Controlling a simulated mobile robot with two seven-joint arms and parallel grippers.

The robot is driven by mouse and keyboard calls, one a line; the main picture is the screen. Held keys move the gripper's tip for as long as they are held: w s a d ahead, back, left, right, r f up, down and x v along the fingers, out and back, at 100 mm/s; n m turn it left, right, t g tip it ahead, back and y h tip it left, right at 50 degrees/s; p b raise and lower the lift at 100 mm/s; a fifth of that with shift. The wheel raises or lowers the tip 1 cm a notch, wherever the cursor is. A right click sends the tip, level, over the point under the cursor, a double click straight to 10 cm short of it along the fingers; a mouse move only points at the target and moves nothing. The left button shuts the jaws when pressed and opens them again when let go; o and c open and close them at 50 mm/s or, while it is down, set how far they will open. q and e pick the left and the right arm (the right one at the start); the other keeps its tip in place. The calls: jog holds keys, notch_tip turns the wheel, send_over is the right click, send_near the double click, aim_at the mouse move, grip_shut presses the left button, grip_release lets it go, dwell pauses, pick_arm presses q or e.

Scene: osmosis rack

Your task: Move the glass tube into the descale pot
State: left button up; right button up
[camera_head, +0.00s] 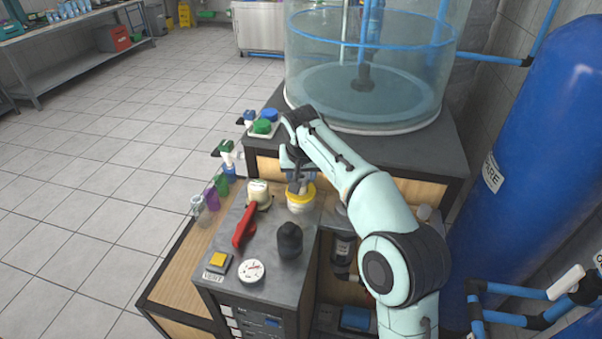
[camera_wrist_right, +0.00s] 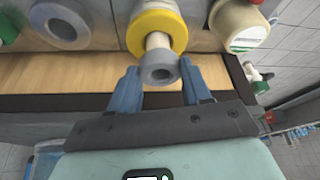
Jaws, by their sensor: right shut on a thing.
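A white pot with a yellow rim (camera_head: 300,207) stands on the grey bench top; it also shows in the wrist view (camera_wrist_right: 176,32). My right gripper (camera_head: 298,178) points down over this pot. In the wrist view its two blue fingers (camera_wrist_right: 158,78) are shut on a pale tube with a grey hollow end (camera_wrist_right: 160,69), which I take as the glass tube. The tube lines up with the yellow ring's opening; how deep it reaches is hidden. I cannot read a label that names the descale pot. My left gripper is out of view.
A cream jar (camera_head: 258,194) stands just left of the pot. A red handle (camera_head: 244,228), a black bottle (camera_head: 290,240), a gauge (camera_head: 251,272) and a yellow button (camera_head: 218,261) are nearer. A large clear tank (camera_head: 365,75) stands behind.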

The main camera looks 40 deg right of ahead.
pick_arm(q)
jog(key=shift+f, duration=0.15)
pick_arm(e)
jog(key=shift+f, duration=0.2)
pick_arm(q)
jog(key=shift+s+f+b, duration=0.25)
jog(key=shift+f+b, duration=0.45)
jog(key=shift+b, duration=0.15)
pick_arm(e)
jog(key=shift+f, duration=1.1)
jog(key=o, duration=1.3)
pick_arm(q)
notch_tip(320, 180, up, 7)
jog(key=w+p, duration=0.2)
jog(key=p, duration=0.4)
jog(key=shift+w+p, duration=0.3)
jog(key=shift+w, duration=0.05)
pick_arm(e)
notch_tip(320, 180, up, 8)
jog(key=shift+f, duration=0.1)
